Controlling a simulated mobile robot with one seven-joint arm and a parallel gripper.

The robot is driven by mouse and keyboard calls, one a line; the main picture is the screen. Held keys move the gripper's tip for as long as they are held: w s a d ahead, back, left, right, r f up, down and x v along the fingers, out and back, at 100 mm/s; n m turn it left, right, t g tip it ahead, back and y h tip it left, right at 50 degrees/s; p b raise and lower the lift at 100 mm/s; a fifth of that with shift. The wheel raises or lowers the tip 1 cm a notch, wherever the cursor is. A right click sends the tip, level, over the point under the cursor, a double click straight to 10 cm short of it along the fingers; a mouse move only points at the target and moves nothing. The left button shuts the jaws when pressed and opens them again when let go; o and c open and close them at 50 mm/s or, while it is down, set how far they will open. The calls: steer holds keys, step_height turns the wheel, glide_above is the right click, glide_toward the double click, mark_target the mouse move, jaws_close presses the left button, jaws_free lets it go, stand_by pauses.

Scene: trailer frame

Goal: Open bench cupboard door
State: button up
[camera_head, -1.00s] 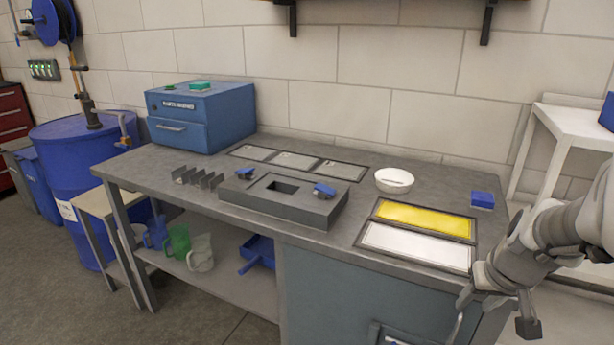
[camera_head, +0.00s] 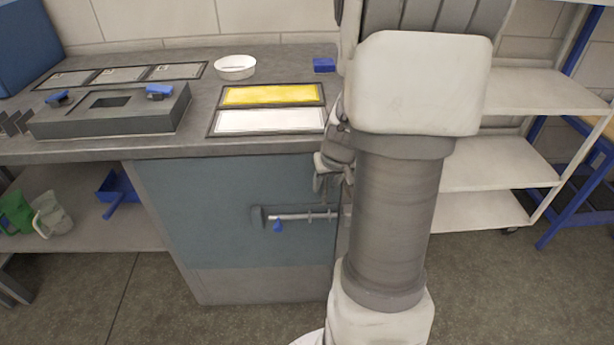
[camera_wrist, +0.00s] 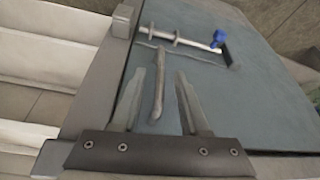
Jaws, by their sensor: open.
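The bench cupboard door (camera_head: 225,205) is a blue-grey panel under the right part of the bench, and it looks shut. A light metal bar with a blue tag (camera_head: 278,226) runs across the door; the bar and tag also show in the wrist view (camera_wrist: 218,39). In the wrist view, my gripper (camera_wrist: 158,85) is open in front of the door. A thin upright metal handle (camera_wrist: 158,82) shows between its two fingers, with gaps on both sides. In the head view my own arm covers the door's right edge and most of the gripper.
The bench top (camera_head: 200,95) overhangs the door. A white shelf rack (camera_head: 500,162) stands to the right, near my arm. An open lower shelf (camera_head: 110,232) with jugs and a blue scoop lies left of the door. The floor before the door is clear.

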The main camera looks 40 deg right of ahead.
steer(key=shift+x, duration=1.05)
jaws_close()
stand_by(0.7)
